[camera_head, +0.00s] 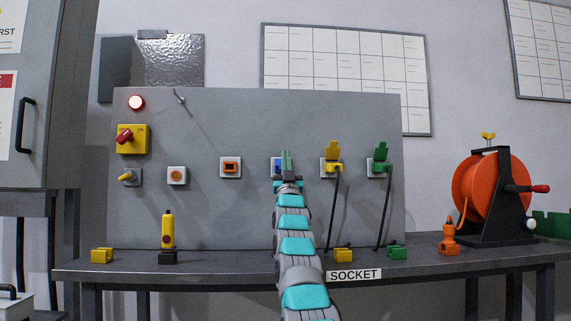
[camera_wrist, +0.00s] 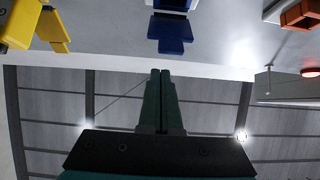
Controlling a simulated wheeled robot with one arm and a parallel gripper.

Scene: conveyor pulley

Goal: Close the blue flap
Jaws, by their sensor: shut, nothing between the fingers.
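The blue socket (camera_head: 275,167) is on the grey panel, mostly hidden behind my gripper (camera_head: 288,153) in the head view. In the wrist view, which appears upside down, the blue flap (camera_wrist: 170,36) stands open, away from the socket's white frame (camera_wrist: 172,6). My gripper's fingers (camera_wrist: 161,74) are shut together and empty. In that picture their tips lie just below the flap, with a visible gap between them. I cannot tell the depth of that gap.
The yellow socket (camera_head: 332,167) and green socket (camera_head: 379,167) to the right have raised flaps and plugs with hanging cables. The orange socket (camera_head: 230,167) is to the left. A cable reel (camera_head: 480,190) stands on the bench (camera_head: 210,267) at the right.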

